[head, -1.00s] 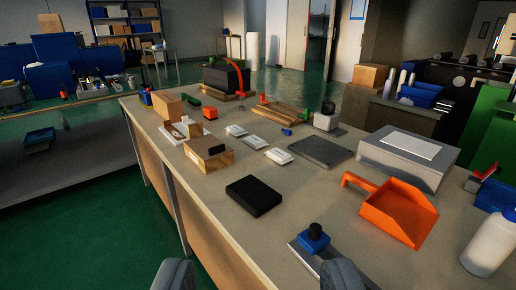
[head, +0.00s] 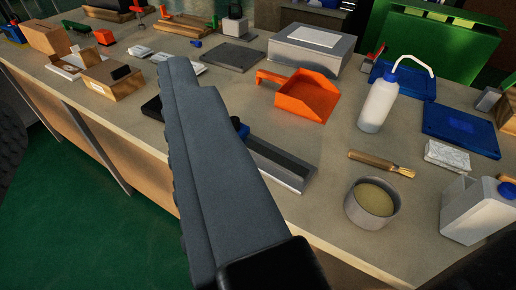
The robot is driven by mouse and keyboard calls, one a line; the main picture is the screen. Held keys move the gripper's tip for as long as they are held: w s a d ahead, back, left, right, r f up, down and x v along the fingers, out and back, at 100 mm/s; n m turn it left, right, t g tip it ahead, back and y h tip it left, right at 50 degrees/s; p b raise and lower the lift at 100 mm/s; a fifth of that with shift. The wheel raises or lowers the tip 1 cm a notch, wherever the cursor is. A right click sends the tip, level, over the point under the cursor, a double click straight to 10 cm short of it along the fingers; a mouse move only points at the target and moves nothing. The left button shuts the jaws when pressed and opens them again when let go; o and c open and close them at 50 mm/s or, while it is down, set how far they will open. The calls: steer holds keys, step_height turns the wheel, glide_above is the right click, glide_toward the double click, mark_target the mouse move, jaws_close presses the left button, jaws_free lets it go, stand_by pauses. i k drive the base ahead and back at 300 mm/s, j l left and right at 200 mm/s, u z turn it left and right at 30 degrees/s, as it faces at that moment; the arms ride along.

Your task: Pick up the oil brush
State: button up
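The oil brush (head: 382,163) lies flat on the bench, right of centre. It has a brown wooden handle pointing left and a metal band with pale bristles pointing right. It lies behind a round grey tin (head: 350,207) with a yellowish content. My gripper (head: 95,105) is open. One large grey finger rises through the left-centre, and a dark ribbed piece at the left edge looks like the other finger. No object shows between them. The brush is to the right of the large finger, apart from it.
A white bottle (head: 378,104) stands behind the brush. A wrapped pack (head: 447,156) and a white canister (head: 478,212) stand to its right. An orange scoop (head: 306,97) lies behind left. A metal-based tool (head: 280,166) is partly hidden by my finger.

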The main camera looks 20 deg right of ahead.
mark_target(381, 163)
steer(key=z, duration=1.3)
